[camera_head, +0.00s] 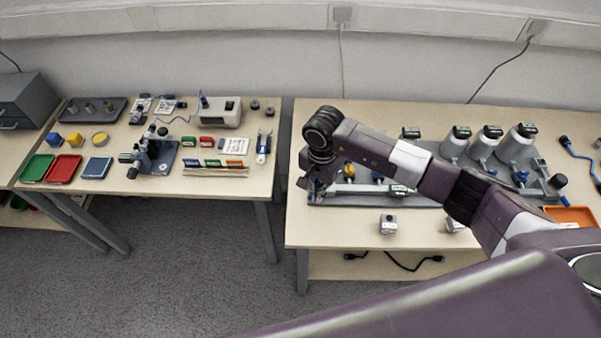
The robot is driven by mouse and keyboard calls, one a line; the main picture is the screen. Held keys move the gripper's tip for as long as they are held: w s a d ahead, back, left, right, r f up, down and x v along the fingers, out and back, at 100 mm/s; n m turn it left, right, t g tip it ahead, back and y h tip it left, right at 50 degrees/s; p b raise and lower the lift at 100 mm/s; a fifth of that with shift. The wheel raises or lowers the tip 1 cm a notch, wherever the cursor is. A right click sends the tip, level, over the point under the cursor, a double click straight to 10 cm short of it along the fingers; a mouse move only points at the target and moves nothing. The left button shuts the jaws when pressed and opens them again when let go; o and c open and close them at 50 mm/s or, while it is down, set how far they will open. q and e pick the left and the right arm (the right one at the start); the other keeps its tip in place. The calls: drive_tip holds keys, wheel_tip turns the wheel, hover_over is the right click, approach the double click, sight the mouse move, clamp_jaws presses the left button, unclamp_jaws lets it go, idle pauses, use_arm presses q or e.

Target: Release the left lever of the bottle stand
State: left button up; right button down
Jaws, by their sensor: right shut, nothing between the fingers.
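The bottle stand (425,202) is a long grey base on the right-hand table, partly covered by my right arm. Grey bottles with black lids stand along its right part, such as one bottle (516,146). Another black lid (410,132) shows behind my arm. My right gripper (312,188) is shut and empty, pointing down at the left end of the stand. I cannot tell if it touches the stand. A yellow part (349,171) shows just right of the gripper. I cannot make out the left lever clearly. My left gripper is not in view.
A small white block (388,225) sits in front of the stand, and an orange tray (570,215) lies at the right. The left table (235,185) carries a microscope (150,152) and coloured trays. A gap separates the two tables.

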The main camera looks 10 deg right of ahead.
drive_tip(key=shift+w+a+r+m+p, duration=0.1)
drive_tip(key=shift+w+a+m+p, duration=0.15)
drive_tip(key=shift+m, duration=0.3)
drive_tip(key=shift+w+a+r+m+p, duration=0.1)
drive_tip(key=shift+a+m+p, duration=0.1)
drive_tip(key=shift+a+m, duration=0.25)
drive_tip(key=shift+w+f+m, duration=0.25)
drive_tip(key=shift+w+m, duration=0.05)
drive_tip(key=shift+m, duration=0.3)
drive_tip(key=shift+w+a+m+b, duration=0.4)
drive_tip(key=shift+m+b, duration=0.25)
drive_tip(key=shift+m, duration=0.35)
drive_tip(key=m, duration=0.1)
drive_tip(key=w+m+b, duration=0.1)
drive_tip(key=shift+w+a+m, duration=0.3)
drive_tip(key=shift+a+m, duration=0.1)
drive_tip(key=m, duration=0.1)
drive_tip(key=w+m+b, duration=0.1)
drive_tip(key=shift+w+a+m, duration=0.15)
drive_tip(key=shift+w+m, duration=0.15)
drive_tip(key=shift+m, duration=0.1)
drive_tip(key=shift+r, duration=0.1)
wheel_tip(320, 180, up, 7)
drive_tip(key=p, duration=0.4)
